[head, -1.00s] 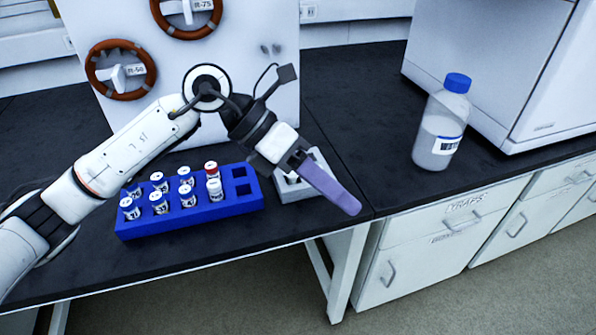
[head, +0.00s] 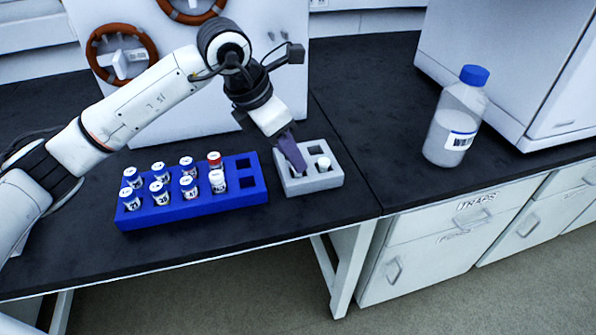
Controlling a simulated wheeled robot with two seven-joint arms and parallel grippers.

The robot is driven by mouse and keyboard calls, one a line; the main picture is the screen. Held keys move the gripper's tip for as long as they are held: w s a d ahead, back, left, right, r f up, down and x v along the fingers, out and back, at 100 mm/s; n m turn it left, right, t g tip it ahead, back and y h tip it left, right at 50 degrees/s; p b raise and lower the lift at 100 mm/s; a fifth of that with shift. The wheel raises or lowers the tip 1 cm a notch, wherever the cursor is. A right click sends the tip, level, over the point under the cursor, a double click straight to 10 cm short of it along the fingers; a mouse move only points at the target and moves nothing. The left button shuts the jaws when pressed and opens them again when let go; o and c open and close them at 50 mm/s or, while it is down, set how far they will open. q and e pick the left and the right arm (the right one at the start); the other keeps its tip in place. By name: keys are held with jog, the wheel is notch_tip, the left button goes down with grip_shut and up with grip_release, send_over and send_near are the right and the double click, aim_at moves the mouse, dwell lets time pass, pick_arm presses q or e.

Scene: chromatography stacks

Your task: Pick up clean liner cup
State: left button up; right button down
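My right gripper is not in view.
A blue rack (head: 190,210) with several capped vials stands left of the grey block; its right end has empty slots. A blue-capped bottle (head: 455,125) stands at the right, beside a white cabinet (head: 510,70). A white panel stands behind the rack. Dark bench is free around the block.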

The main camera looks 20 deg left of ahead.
pick_arm(q)
jog(key=x, duration=0.3)
grip_shut()
jog(key=shift+r, duration=0.15)
